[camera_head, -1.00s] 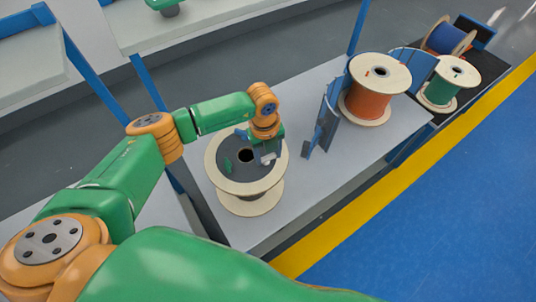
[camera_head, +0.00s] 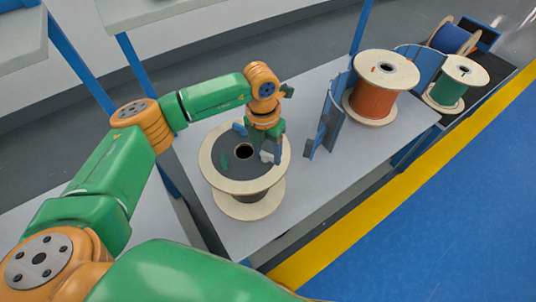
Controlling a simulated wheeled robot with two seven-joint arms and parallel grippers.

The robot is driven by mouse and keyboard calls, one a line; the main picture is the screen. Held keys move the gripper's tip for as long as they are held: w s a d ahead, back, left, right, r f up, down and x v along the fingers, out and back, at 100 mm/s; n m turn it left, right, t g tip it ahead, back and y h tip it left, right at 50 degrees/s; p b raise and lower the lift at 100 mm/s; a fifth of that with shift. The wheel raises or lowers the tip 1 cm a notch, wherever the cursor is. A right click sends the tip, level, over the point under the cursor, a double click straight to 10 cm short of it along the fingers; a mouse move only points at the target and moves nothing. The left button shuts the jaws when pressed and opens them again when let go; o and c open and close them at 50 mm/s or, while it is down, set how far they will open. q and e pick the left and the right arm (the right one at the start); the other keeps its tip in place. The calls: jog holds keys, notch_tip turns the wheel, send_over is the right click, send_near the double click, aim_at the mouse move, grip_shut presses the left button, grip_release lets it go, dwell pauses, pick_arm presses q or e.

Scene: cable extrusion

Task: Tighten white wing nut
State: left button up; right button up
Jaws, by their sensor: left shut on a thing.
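The white wing nut (camera_head: 266,157) sits on the right part of the dark round plate on top of a wooden cable reel (camera_head: 217,179). Only a small pale piece of it shows beside the fingers. My left gripper (camera_head: 272,153) points down over that side of the reel and is shut on the white wing nut; the fingers partly hide it. A green piece (camera_head: 224,162) and a blue piece (camera_head: 240,129) also lie on the dark plate, left of the gripper. My right gripper is out of view.
The reel stands on a grey table (camera_head: 318,205). Blue upright plates (camera_head: 328,122) stand to its right. Behind them are an orange cable reel (camera_head: 374,100), a green one (camera_head: 447,91) and a blue one (camera_head: 450,39). The table between reel and plates is clear.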

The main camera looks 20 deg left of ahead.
aim_at(264, 152)
pick_arm(q)
jog(key=m+b, duration=0.1)
jog(key=m, duration=0.1)
jog(key=m+b, duration=0.2)
jog(key=m, duration=0.1)
jog(key=shift+s+a+f, duration=0.1)
jog(key=shift+a+f, duration=0.05)
jog(key=m+b, duration=0.3)
jog(key=m, duration=0.2)
jog(key=shift+a, duration=0.15)
jog(key=m+b, duration=0.1)
jog(key=m, duration=0.3)
jog(key=shift+a+m+y, duration=0.15)
jog(key=shift+m+y, duration=0.15)
jog(key=m, duration=0.4)
jog(key=shift+a+m+g+b, duration=0.15)
jog(key=shift+m+g+b, duration=0.15)
jog(key=shift+m+b, duration=0.1)
jog(key=o, duration=1.4)
jog(key=r, duration=0.7)
jog(key=shift+w+r, duration=0.25)
jog(key=shift+w, duration=0.05)
